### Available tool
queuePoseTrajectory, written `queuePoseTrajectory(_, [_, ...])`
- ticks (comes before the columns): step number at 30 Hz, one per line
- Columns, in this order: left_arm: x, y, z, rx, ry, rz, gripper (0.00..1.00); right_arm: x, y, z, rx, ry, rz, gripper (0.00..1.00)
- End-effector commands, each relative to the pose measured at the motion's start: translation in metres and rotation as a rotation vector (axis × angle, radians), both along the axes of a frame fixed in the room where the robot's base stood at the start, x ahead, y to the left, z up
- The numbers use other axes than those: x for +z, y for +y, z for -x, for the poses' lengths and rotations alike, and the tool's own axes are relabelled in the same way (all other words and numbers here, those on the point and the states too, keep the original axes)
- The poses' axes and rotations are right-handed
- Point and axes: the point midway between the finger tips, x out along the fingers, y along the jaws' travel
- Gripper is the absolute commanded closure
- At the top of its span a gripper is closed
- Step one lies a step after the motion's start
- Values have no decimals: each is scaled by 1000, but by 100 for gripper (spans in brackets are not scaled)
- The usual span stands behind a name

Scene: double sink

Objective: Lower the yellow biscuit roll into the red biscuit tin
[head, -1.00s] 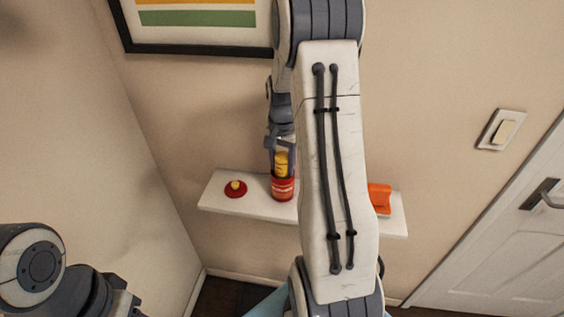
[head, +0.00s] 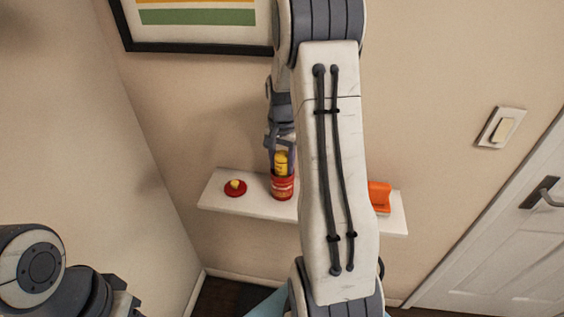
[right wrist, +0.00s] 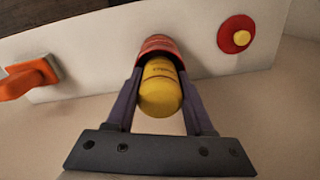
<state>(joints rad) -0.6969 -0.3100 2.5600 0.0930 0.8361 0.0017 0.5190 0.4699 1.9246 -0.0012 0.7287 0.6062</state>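The red biscuit tin (head: 282,190) stands upright on a white wall shelf; part of its side shows in the right wrist view (right wrist: 158,43). The yellow biscuit roll (head: 281,162) is upright over the tin's mouth, its lower end hidden at the rim and seemingly inside. My right gripper (head: 281,156) comes down from above. In the right wrist view its fingers (right wrist: 160,78) lie against both sides of the roll (right wrist: 160,96), seemingly shut on it. My left arm shows at the lower left of the head view, but its fingers do not show.
A round red lid with a yellow knob (head: 235,188) lies left of the tin on the shelf (head: 225,205). An orange object (head: 379,196) is at the shelf's right, partly behind my right arm. The wall is close behind; a framed picture (head: 200,47) hangs above.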

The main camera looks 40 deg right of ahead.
Motion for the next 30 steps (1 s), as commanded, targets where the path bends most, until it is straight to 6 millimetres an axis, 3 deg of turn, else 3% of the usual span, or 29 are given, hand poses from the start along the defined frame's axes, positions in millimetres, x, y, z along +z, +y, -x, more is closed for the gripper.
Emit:
queuePoseTrajectory(1, [-4,0,0,0,0,0,50,-15,4,5,-2,20,-14,12])
queuePoseTrajectory(4, [-6,0,0,0,0,0,50,-8,3,4,-2,16,-11,12])
queuePoseTrajectory(18, [-16,0,0,-1,0,0,50,86,4,5,0,-3,1,12])
queuePoseTrajectory(24, [-17,0,0,-1,0,0,50,105,4,6,0,-3,2,12])
queuePoseTrajectory(30, [-17,0,0,-1,0,0,50,108,4,6,0,-3,2,12])
